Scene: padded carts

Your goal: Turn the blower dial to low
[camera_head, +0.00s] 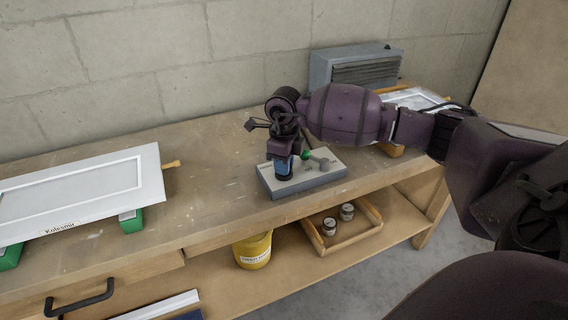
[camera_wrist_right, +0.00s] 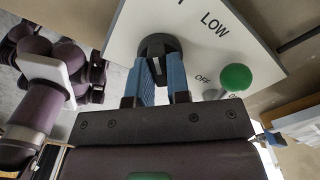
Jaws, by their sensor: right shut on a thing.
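The control box (camera_head: 330,178) is grey with a pale top and sits on the workbench near its front edge. In the right wrist view its pale face (camera_wrist_right: 195,20) shows the words LOW and OFF. The dark round dial (camera_wrist_right: 158,44) is on that face. My right gripper (camera_wrist_right: 160,72) has its blue fingers on both sides of the dial and is shut on it. In the head view this gripper (camera_head: 284,168) points down at the box's left part and hides the dial. The dial's pointer cannot be made out. My left gripper is not in view.
A green ball knob (camera_wrist_right: 235,77) is close to my right gripper. A grey louvred unit (camera_head: 365,68) stands by the wall. A white panel (camera_head: 90,185) rests on green blocks (camera_head: 131,221) at left. Below are a yellow tub (camera_head: 253,252) and a wooden tray (camera_head: 350,237) with jars.

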